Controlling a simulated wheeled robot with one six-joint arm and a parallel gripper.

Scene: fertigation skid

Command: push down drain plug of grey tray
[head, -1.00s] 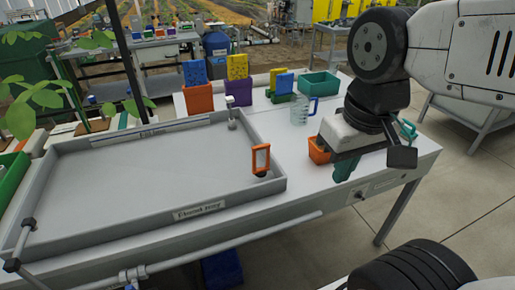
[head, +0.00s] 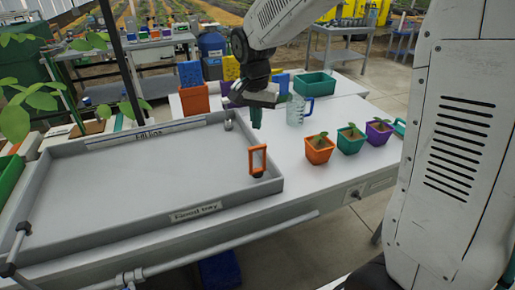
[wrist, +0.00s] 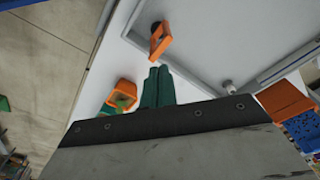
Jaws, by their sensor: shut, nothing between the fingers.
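The grey tray (head: 110,231), labelled as a flood tray, lies on the left of the white table. The plug also shows at the top of the wrist view (wrist: 160,40). A small grey fitting (head: 228,120) sits at the tray's back right corner. My gripper (head: 256,122), with green fingers, is shut and empty. It points down above the table beside the tray's right side, behind the plug and apart from it. Its fingers show in the wrist view (wrist: 157,88).
An orange pot (head: 319,150), a teal pot (head: 351,140) and a purple pot (head: 378,132) with seedlings stand right of the tray. A clear jug (head: 297,110) and a green bin (head: 315,84) stand behind. The white table between tray and pots is clear.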

